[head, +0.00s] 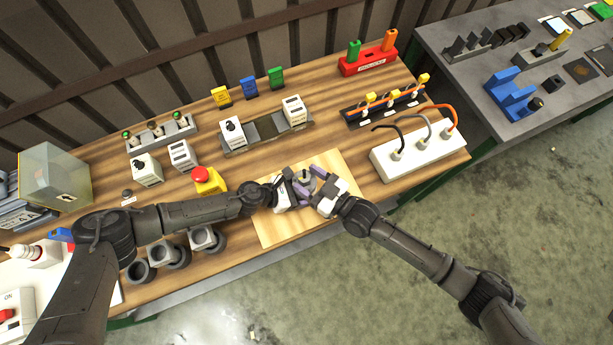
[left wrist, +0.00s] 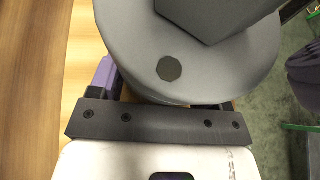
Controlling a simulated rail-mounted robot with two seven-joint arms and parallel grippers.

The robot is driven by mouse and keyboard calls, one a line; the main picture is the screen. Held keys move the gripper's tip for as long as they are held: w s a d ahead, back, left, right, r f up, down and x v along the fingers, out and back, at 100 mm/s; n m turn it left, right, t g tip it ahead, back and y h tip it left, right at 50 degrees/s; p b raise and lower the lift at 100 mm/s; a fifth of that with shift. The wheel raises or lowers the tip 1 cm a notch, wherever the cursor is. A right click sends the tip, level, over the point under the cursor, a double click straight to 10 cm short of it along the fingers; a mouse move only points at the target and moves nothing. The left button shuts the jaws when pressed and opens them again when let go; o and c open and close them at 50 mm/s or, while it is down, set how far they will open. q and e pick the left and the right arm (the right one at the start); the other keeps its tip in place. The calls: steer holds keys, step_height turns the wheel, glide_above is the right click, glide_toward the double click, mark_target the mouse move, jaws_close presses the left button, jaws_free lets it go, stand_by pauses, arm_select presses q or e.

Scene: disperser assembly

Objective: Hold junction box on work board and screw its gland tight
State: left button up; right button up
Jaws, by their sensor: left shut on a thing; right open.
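The light wooden work board (head: 268,232) lies at the front of the bench. The grey junction box (head: 303,177) is on it, mostly hidden between my two grippers. In the left wrist view its round grey body (left wrist: 125,45) fills the top, with a dark round spot and an angular grey part, perhaps the gland (left wrist: 215,15), above it. My left gripper (head: 296,188) is shut on the box from the left. My right gripper (head: 318,180), with purple fingers, is open close by on the right. I cannot tell whether it touches the gland.
Several grey round-mouthed parts (head: 181,257) stand left of the board. A red emergency button on a yellow box (head: 208,180) is behind them. A white socket strip with cables (head: 420,148) stands to the right. Bare board shows in front of my grippers.

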steer(key=v, duration=1.1)
steer(key=shift+s+d+r, duration=0.1)
steer(key=shift+s, duration=0.05)
